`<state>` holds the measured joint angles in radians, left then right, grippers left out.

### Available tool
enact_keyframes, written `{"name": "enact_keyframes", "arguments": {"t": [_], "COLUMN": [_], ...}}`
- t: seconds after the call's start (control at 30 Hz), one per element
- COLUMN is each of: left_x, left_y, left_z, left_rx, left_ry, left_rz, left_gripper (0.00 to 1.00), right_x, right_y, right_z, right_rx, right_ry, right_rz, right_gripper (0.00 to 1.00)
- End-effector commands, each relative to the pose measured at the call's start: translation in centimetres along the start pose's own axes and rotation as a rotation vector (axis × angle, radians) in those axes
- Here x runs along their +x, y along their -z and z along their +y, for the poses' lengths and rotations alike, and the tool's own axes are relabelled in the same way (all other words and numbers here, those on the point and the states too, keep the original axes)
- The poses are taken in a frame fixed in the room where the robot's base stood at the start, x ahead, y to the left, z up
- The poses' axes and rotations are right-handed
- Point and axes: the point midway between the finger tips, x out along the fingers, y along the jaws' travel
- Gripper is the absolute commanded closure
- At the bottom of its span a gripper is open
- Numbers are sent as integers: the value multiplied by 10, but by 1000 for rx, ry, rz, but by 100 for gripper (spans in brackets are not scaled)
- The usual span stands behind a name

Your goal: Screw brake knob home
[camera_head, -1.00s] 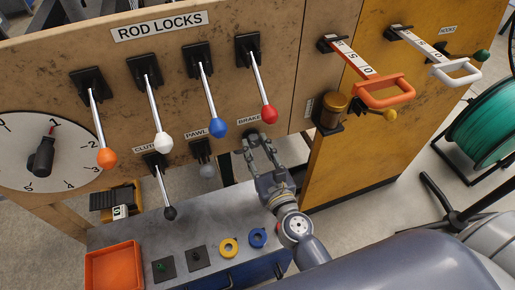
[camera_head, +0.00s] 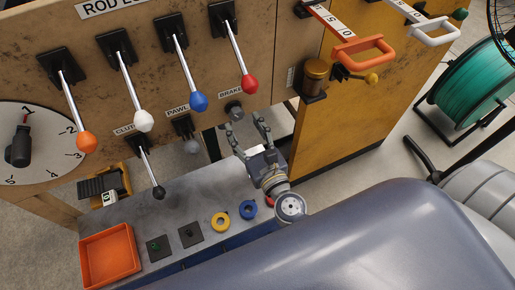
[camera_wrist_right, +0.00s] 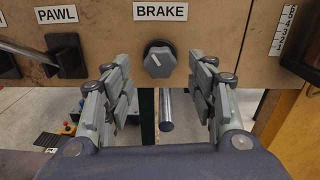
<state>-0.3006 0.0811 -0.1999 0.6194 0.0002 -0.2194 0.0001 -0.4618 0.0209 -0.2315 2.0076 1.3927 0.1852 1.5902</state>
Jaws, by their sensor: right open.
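The brake knob (camera_head: 234,107) is a dark grey, faceted knob on the wooden panel, just below the BRAKE label. It also shows in the right wrist view (camera_wrist_right: 159,61), upper middle, against a dark round base. How far it is seated cannot be told. My right gripper (camera_head: 243,122) is open and empty, just below and in front of the knob, apart from it. In the right wrist view its two fingers stand left and right of the knob's line. A bare metal rod (camera_wrist_right: 166,110) shows between the fingers, below the knob. My left gripper is not in view.
The red-ended lever (camera_head: 249,84) hangs just above the knob, and the grey pawl knob (camera_head: 192,147) is to its left. A brass cup (camera_head: 315,74) sits to the right. Below are a grey bench with blue (camera_head: 248,209) and yellow (camera_head: 220,222) rings and an orange tray (camera_head: 107,254).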

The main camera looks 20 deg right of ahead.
Motion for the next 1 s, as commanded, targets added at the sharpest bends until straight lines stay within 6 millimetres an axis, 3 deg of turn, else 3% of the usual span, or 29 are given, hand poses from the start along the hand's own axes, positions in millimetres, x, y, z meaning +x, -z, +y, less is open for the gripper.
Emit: {"name": "enact_keyframes", "arguments": {"t": [0.2,0.4,0.6,1.0], "left_x": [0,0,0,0], "left_y": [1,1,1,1], "left_z": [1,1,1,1], "left_rx": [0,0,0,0], "left_ry": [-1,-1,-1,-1], "left_rz": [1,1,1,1], "left_gripper": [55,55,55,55], "right_x": [-49,-80,-90,-90], "right_y": [2,1,0,0], "right_z": [0,0,0,0], "right_rx": [-5,-3,0,0], "right_ry": [-4,-2,-1,0], "right_rz": [4,3,0,0], "right_gripper": [48,48,48,48]}}
